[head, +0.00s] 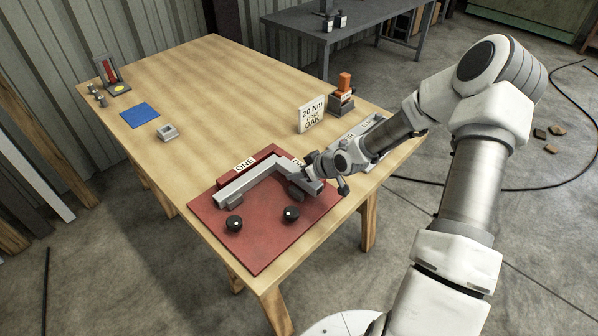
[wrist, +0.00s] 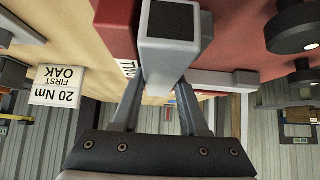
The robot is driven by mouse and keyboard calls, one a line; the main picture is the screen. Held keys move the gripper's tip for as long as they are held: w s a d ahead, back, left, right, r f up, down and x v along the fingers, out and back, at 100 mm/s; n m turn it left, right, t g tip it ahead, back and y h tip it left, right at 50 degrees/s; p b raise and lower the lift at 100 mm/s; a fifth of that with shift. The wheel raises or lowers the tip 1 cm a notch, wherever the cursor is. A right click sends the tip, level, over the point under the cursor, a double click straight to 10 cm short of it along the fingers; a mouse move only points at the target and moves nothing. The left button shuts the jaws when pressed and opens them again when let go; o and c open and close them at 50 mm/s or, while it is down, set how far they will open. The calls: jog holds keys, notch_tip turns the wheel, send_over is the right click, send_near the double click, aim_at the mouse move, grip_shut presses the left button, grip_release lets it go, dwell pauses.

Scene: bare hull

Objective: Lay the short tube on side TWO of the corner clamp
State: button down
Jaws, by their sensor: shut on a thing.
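The corner clamp (head: 263,160) is a red angled block on a dark red mat, with a ONE label on its left side. A grey tube (head: 245,183) lies along side ONE. My gripper (head: 304,186) is at side TWO, shut on the short tube (wrist: 172,22), a grey square tube with a dark open end facing the wrist camera. In the wrist view the fingers (wrist: 168,62) grip its two sides. The TWO label (wrist: 127,68) is partly hidden by the tube. I cannot tell whether the short tube touches the clamp.
Two black knobs (head: 234,223) (head: 291,213) stand on the red mat (head: 258,255). A "20 Nm FIRST OAK" sign (head: 311,114) and an orange-topped device (head: 344,88) stand behind. A blue pad (head: 139,115) and a small grey block (head: 167,132) lie left. The table's middle is clear.

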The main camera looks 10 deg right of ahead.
jog(key=shift+s+f, duration=0.2)
jog(key=shift+f, duration=0.2)
jog(key=shift+c, duration=1.8)
grip_release()
jog(key=shift+s+d+f, duration=0.1)
jog(key=shift+s+d+r, duration=0.15)
jog(key=shift+d+r, duration=0.15)
jog(key=shift+r, duration=0.05)
jog(key=p+v, duration=0.5)
jog(key=v, duration=1.1)
jog(key=shift+a+r+p, duration=0.25)
jog(key=shift+r+p, duration=0.05)
jog(key=shift+r, duration=0.35)
jog(key=shift+s+f, duration=0.1)
jog(key=shift+f, duration=0.05)
